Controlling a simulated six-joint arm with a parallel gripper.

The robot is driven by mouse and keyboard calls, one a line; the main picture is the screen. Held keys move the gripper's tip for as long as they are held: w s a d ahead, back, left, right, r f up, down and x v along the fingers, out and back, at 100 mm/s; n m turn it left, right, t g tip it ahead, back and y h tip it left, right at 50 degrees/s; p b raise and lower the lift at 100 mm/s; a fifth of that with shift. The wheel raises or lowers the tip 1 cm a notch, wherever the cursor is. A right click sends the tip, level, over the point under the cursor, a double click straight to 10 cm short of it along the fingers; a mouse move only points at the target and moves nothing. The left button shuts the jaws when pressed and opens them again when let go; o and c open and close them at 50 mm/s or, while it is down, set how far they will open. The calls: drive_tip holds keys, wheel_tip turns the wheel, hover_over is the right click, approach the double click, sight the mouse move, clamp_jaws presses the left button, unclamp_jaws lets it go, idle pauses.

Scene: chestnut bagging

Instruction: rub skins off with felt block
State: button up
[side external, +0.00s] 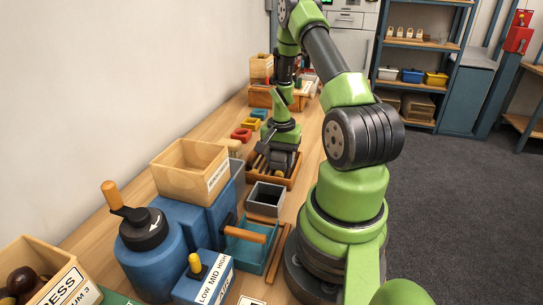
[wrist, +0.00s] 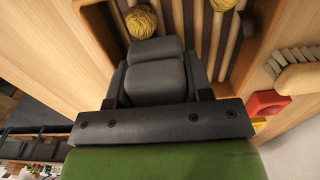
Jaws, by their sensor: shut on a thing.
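My gripper (side external: 281,160) is low over a slatted wooden tray (side external: 296,180) on the bench. In the wrist view, my gripper (wrist: 157,85) is shut on a dark grey block, which I take as the felt block (wrist: 156,78). Its far end lies over the tray slats (wrist: 207,35); I cannot tell whether it touches them. A yellowish, ridged chestnut (wrist: 141,22) sits just beyond the block, and part of another (wrist: 222,4) shows at the top edge. A small yellowish piece (side external: 280,174) shows below my gripper in the side view.
A wooden brush (wrist: 297,75) and a red bin (wrist: 268,103) are right of the tray in the wrist view. In the side view, a grey open box (side external: 266,197), a wooden bin (side external: 190,168) and a blue canister (side external: 152,250) stand nearer the camera.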

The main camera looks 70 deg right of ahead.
drive_tip(key=shift+s+a, duration=0.15)
drive_tip(key=shift+a, duration=1.35)
wheel_tip(320, 180, up, 8)
drive_tip(key=shift+r, duration=0.15)
drive_tip(key=shift+r, duration=0.1)
wheel_tip(320, 180, up, 16)
hover_over(278, 172)
drive_tip(key=w+a+n, duration=0.7)
drive_tip(key=a+n, duration=0.2)
drive_tip(key=a, duration=0.2)
drive_tip(key=w+a+n, duration=0.7)
drive_tip(key=a+n, duration=0.2)
drive_tip(key=a, duration=0.2)
drive_tip(key=f, duration=0.5)
drive_tip(key=shift+s+a+f, duration=0.15)
drive_tip(key=shift+a+f, duration=0.1)
drive_tip(key=shift+r, duration=0.1)
